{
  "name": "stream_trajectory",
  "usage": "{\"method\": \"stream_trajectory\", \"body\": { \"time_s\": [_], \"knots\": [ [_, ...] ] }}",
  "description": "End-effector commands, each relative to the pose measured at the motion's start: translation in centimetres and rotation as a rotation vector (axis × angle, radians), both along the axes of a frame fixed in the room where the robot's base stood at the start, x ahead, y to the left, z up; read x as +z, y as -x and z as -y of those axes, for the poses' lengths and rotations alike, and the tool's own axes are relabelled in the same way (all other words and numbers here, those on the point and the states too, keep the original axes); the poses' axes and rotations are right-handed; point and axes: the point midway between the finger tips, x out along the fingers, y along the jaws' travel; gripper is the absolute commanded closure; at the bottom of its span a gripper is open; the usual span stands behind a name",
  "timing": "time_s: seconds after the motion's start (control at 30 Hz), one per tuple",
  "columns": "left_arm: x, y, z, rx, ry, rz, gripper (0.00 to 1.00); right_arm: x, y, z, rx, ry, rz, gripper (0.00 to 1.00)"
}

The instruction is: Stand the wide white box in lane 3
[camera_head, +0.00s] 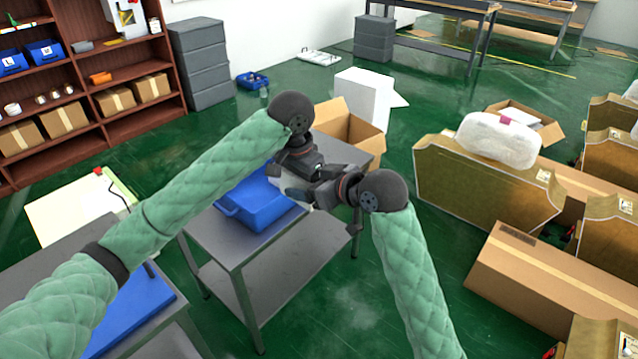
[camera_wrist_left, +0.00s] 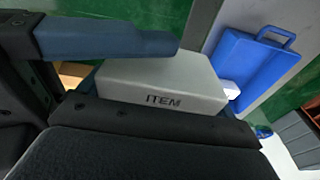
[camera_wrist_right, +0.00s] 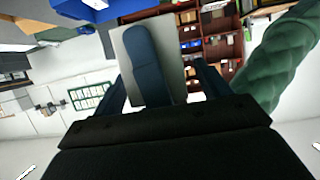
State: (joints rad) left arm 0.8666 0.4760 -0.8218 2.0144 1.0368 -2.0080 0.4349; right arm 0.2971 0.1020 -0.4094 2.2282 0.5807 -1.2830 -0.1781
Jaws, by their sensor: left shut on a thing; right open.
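The white box (camera_wrist_left: 165,80), marked ITEM, is held in my left gripper, whose blue finger (camera_wrist_left: 105,38) lies along it in the left wrist view. In the right wrist view the box (camera_wrist_right: 127,50) shows as a pale panel with a blue finger in front of it. It appears between the two dark fingers of my right gripper (camera_wrist_right: 160,88), which is open. Whether these fingers touch it I cannot tell. In the head view my right gripper (camera_head: 312,190) is close to my left gripper (camera_head: 298,165), and they mostly hide the box. I cannot make out any numbered lane.
A blue bin (camera_head: 245,205) stands on a grey table (camera_head: 232,250) below the grippers; it also shows in the left wrist view (camera_wrist_left: 250,65). An open cardboard box (camera_head: 362,133) is behind the table. Large cartons (camera_head: 545,280) are at right. Green floor (camera_head: 400,130) lies between.

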Motion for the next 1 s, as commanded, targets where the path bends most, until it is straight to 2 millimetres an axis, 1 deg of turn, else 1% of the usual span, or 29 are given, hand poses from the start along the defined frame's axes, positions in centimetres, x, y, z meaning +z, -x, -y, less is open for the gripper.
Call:
{"method": "stream_trajectory", "body": {
  "time_s": [0.3,0.33,0.37,0.5,0.57,0.6,0.63,0.67,0.7,1.0],
  "knots": [
    [0.02,-0.01,0.00,0.000,0.000,0.000,0.34,-0.08,-0.14,-0.17,-0.001,0.001,0.001,0.25],
    [0.02,-0.01,0.00,0.000,0.000,0.000,0.34,-0.08,-0.14,-0.17,0.000,0.001,0.001,0.28],
    [0.02,-0.01,0.00,0.000,0.000,0.000,0.34,-0.08,-0.14,-0.17,0.000,0.001,0.001,0.34],
    [0.02,-0.01,0.00,0.000,0.000,0.000,0.34,-0.08,-0.12,-0.17,0.000,0.001,0.001,0.62],
    [0.02,-0.02,0.00,0.000,0.001,0.001,0.34,-0.07,-0.10,-0.19,0.000,0.001,0.001,0.74],
    [0.02,-0.03,0.01,0.000,0.001,0.001,0.34,-0.07,-0.09,-0.20,0.001,0.000,0.000,0.74],
    [0.02,-0.03,0.01,0.000,0.001,0.001,0.07,-0.05,-0.08,-0.22,0.001,0.000,0.000,0.74],
    [0.02,-0.03,0.01,0.000,0.001,0.001,0.02,-0.05,-0.08,-0.22,0.001,0.000,0.000,0.74],
    [0.03,-0.02,0.02,0.000,0.001,0.001,0.00,-0.05,-0.08,-0.22,0.001,0.000,0.000,0.75],
    [0.30,0.03,0.04,-0.001,0.001,0.001,0.00,-0.06,-0.12,-0.21,0.001,0.000,0.000,0.75]
  ]
}}
